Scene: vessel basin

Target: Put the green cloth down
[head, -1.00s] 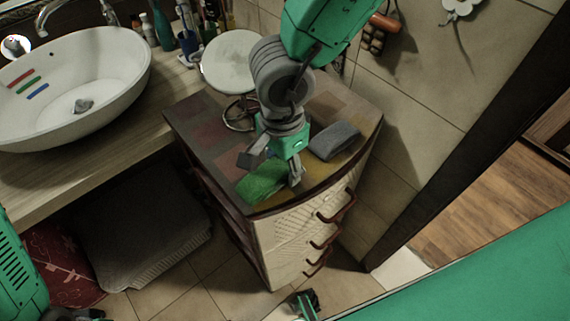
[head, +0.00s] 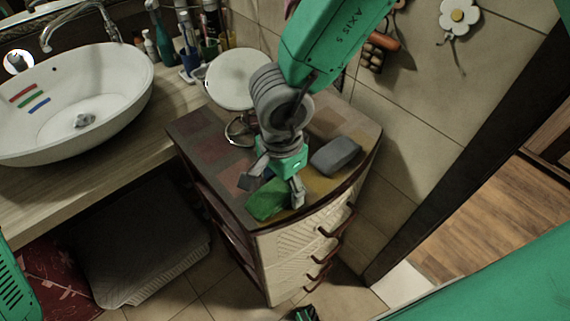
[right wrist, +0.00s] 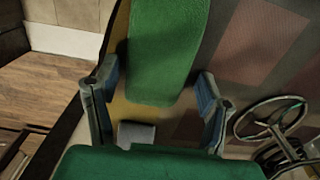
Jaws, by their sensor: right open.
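The green cloth (head: 268,201) lies on the top of the drawer cabinet (head: 212,150), by its front left corner. My right gripper (head: 273,190) is above and around the cloth, pointing down. In the right wrist view the cloth (right wrist: 165,50) runs between the two spread fingers of the right gripper (right wrist: 156,75), with a gap on each side. The gripper is open and its fingers do not press on the cloth. My left gripper does not show.
A grey folded cloth (head: 336,155) lies to the right on the cabinet top. A round mirror on a wire stand (head: 232,80) stands behind. A white basin (head: 75,95) is on the counter at left. A grey lidded basket (head: 140,245) is below.

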